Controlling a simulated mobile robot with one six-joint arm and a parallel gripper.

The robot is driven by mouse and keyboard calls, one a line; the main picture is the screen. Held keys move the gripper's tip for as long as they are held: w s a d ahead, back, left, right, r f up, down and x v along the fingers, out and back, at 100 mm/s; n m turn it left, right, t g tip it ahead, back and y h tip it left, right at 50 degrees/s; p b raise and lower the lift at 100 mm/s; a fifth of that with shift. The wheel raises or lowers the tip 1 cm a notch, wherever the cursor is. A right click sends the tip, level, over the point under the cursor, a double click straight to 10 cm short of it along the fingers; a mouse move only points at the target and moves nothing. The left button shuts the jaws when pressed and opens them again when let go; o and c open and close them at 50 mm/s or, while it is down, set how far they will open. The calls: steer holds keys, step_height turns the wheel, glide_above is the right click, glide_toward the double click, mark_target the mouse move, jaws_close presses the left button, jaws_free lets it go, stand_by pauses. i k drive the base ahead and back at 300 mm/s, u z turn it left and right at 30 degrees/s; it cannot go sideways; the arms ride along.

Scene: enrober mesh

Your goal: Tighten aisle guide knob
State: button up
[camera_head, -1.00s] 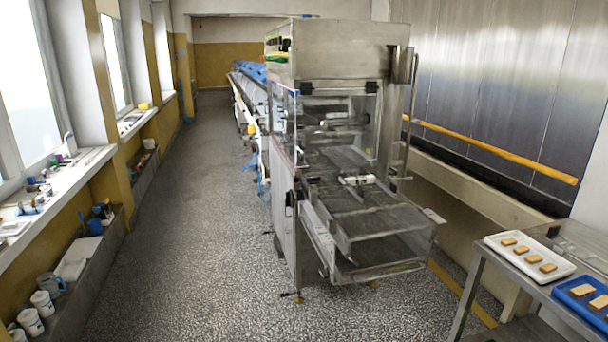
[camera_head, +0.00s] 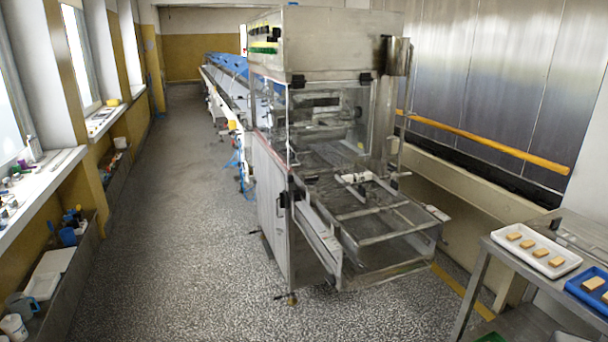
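The enrober (camera_head: 270,205) is a tall stainless steel machine with clear side panels, standing in the middle of the view. Its mesh infeed frame (camera_head: 385,235) sticks out toward me at the front. A long conveyor line (camera_head: 222,92) with blue covers runs back behind it along the aisle. Small dark and white fittings show along the machine's aisle side, but I cannot tell which is the aisle guide knob. My gripper is not in view.
The speckled aisle floor (camera_head: 170,200) on the left is clear. A window sill (camera_head: 45,190) and a low trough (camera_head: 70,270) with cups and tools line the left wall. A steel table at right bears a white tray (camera_head: 567,268) and a blue tray (camera_head: 575,287) with biscuits. A yellow rail (camera_head: 490,145) runs along the right wall.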

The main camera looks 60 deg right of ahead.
mark_target(310, 181)
steer(key=z, duration=0.25)
steer(key=i, duration=1.05)
steer(key=z, duration=0.4)
